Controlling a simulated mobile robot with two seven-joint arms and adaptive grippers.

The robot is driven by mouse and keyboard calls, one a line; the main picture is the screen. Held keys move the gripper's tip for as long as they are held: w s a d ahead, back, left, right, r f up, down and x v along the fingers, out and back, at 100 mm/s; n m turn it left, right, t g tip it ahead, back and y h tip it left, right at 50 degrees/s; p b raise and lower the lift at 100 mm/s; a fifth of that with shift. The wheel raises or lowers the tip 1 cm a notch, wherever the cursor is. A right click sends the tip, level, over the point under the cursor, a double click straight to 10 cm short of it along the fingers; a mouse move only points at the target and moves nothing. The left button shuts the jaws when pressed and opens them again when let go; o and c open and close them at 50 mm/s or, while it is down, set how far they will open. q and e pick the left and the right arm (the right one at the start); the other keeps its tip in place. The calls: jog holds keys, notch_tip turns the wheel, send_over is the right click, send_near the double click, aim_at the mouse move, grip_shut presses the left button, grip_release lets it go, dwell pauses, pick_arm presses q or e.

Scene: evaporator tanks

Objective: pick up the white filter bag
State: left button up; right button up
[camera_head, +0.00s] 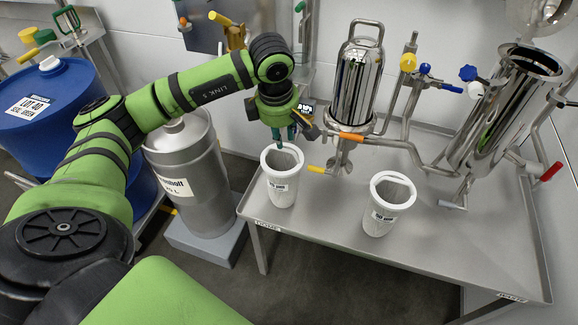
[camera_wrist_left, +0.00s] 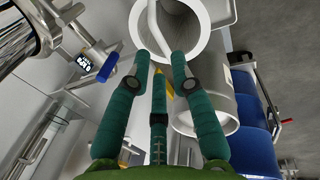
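A white, open-topped filter bag (camera_head: 281,190) with a printed label stands upright at the left end of the steel table. My left gripper (camera_head: 284,142) is just above its rim, teal fingers pointing down. In the left wrist view the fingers (camera_wrist_left: 159,62) are spread, with the bag's white ring (camera_wrist_left: 200,38) and a strap across its mouth ahead of them. The fingers overlap the rim in view; I cannot tell whether they touch it. A second white filter bag (camera_head: 379,219) stands upright to the right. My right gripper is not in view.
A steel filter housing (camera_head: 357,85) with pipes and coloured valve handles stands behind the bags. An open steel vessel (camera_head: 497,105) tilts at right. A grey keg (camera_head: 187,175) and blue drum (camera_head: 50,115) stand left. The table's front right (camera_head: 470,235) is clear.

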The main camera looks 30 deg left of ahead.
aim_at(283, 176)
pick_arm(q)
jog(key=f, duration=0.3)
jog(key=w+f, duration=0.1)
jog(key=f, duration=0.2)
jog(key=shift+w+d, duration=0.15)
jog(key=shift+d, duration=0.05)
grip_shut()
jog(key=shift+r, duration=0.1)
